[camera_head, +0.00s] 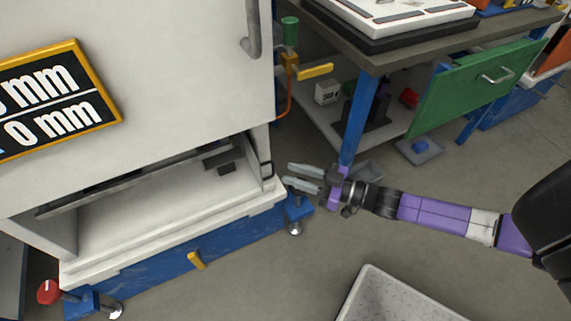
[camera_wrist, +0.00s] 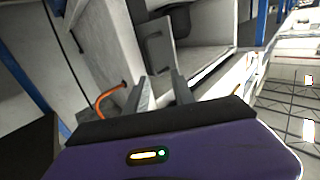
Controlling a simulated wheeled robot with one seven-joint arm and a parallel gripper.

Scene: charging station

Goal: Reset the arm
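My gripper (camera_head: 305,179) is at the end of my purple and black arm, which reaches in from the right in the head view. Its two grey fingers point left, toward the right edge of the white cabinet's open lower bay. The fingers stand apart with a gap between them and nothing shows between them. In the wrist view my gripper (camera_wrist: 163,92) also shows two separated fingers, with the pale cabinet opening beyond. I cannot tell whether the fingertips touch the cabinet.
The white cabinet (camera_head: 150,60) on a blue base fills the left. A workbench (camera_head: 440,50) with a green door (camera_head: 480,85) stands at the back right. A grey bin (camera_head: 390,295) sits on the floor below my arm. Open floor (camera_head: 510,285) lies at the lower right.

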